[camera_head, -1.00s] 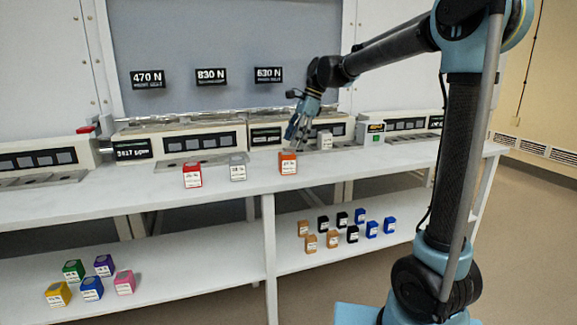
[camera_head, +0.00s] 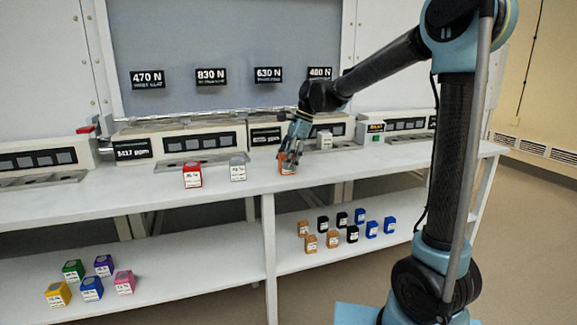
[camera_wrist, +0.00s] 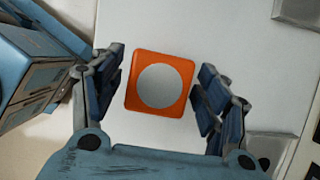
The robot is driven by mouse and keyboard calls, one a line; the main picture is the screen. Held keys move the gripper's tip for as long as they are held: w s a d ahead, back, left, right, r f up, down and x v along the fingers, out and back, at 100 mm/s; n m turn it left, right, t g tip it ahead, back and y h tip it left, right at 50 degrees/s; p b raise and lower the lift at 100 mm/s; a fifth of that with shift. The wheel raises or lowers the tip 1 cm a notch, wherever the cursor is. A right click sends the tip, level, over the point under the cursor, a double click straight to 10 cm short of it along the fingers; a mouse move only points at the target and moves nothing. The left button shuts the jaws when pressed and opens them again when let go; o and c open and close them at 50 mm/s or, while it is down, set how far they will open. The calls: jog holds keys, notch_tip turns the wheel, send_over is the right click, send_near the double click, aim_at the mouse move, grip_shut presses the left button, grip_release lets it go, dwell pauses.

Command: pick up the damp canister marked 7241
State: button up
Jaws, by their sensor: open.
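An orange canister (camera_head: 287,167) stands upright on the white bench top, partly hidden behind my gripper (camera_head: 290,158) in the head view. In the wrist view the orange canister (camera_wrist: 160,84) is seen from above, with a round grey disc on its top. My gripper (camera_wrist: 160,92) is open, with one finger on each side of the canister and a small gap on both sides. A red canister (camera_head: 192,174) and a grey-white canister (camera_head: 238,168) stand to its left on the bench. The labels are too small to read, so I cannot tell which is marked 7241.
A row of bench instruments (camera_head: 190,143) stands behind the canisters, with a small whitish block (camera_head: 325,140) near them. The lower shelf (camera_head: 190,265) bears several coloured canisters. The bench front left of the red canister is clear.

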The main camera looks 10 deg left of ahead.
jog(key=c, duration=1.2)
